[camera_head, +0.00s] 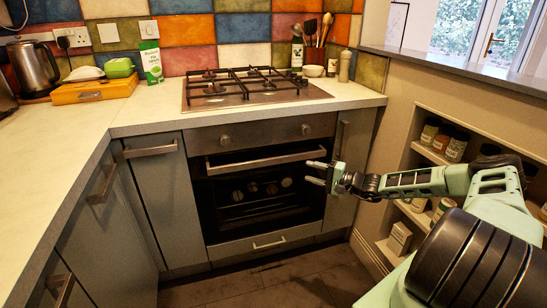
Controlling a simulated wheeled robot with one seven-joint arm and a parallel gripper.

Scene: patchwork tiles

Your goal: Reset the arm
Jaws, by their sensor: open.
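My gripper (316,173) is at the end of my arm, which reaches in from the right side of the head view. Its two fingers point left and stand apart, with nothing between them. The gripper is in front of the right part of the oven (262,190); the gap in depth is hard to tell. My arm is stretched out roughly level, with the elbow near the right edge.
A gas hob (250,88) sits on the white counter (150,108). A kettle (33,70) and an orange box (92,92) stand at the left. Shelves with jars (457,146) are close behind my arm. The floor (290,280) before the oven is clear.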

